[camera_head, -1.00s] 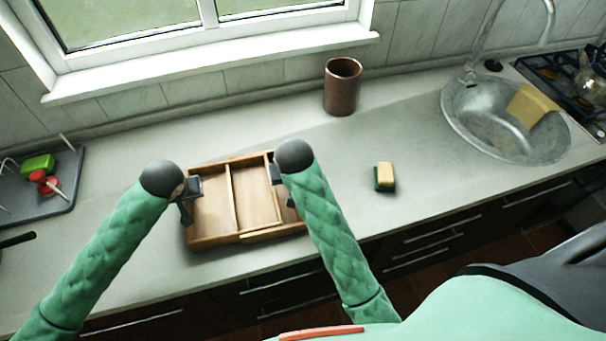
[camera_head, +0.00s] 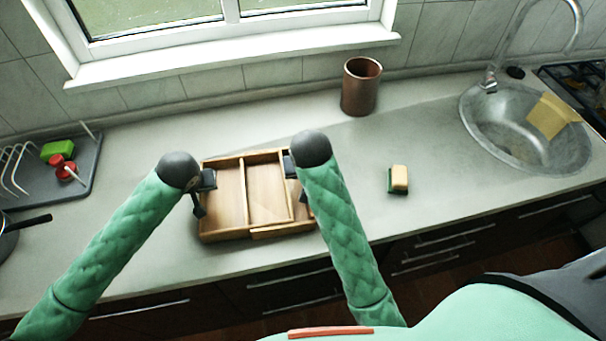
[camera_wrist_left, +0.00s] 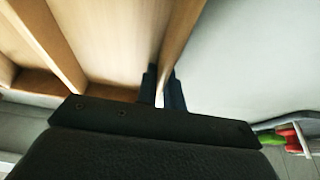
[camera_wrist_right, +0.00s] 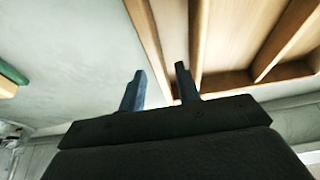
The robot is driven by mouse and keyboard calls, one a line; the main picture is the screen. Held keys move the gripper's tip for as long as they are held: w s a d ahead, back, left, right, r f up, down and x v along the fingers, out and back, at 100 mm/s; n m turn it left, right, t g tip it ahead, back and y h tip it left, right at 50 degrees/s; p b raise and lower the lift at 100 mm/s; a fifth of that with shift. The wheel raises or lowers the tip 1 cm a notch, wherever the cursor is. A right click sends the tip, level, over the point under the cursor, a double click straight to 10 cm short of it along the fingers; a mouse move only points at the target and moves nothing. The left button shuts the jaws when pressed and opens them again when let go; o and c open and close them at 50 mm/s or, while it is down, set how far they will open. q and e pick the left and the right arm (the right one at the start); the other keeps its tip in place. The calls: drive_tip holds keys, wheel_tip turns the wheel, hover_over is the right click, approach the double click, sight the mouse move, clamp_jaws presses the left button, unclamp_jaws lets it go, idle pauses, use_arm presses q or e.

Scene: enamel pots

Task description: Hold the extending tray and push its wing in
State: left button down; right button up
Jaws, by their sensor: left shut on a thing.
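The wooden extending tray (camera_head: 224,235) lies on the counter in the head view, with a long divider across its inside. Its wing (camera_head: 285,230) is the right-hand part and its front edge juts out a little at the right. My left gripper (camera_head: 200,194) is shut on the tray's left side wall (camera_wrist_left: 180,45), which runs between its fingers in the left wrist view. My right gripper (camera_wrist_right: 161,70) is open at the wing's right side, with the side wall (camera_wrist_right: 147,35) seen between its fingers. Whether they touch it I cannot tell. My right arm hides part of that side.
A brown cup (camera_head: 361,87) stands behind the tray to the right. A sponge (camera_head: 398,180) lies to the right, with the sink (camera_head: 520,135) beyond. A grey dish rack (camera_head: 80,185) stands at the left. Counter in front of the tray is narrow.

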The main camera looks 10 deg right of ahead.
drive_tip(key=shift+v, duration=1.9)
